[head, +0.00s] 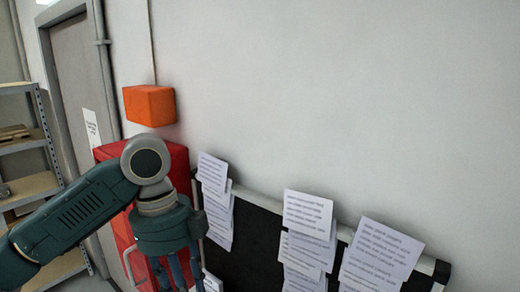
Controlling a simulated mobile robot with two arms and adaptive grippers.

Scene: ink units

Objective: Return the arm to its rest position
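My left arm (75,215) comes in from the lower left, dark teal with a grey round joint. Its wrist hangs downward, and my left gripper (177,274) points down at the bottom edge of the view. The fingers are partly cut off by the frame, so I cannot tell whether they are open or shut. No held object shows. The arm is in front of a red cabinet (177,160) and hides part of it. My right arm and gripper are not in view.
An orange box (150,105) is on the wall above the red cabinet. A dark board (258,238) with several printed sheets (308,215) stands along the wall to the right. A shelf rack (28,145) and a grey door (78,75) are at left. The upper wall is bare.

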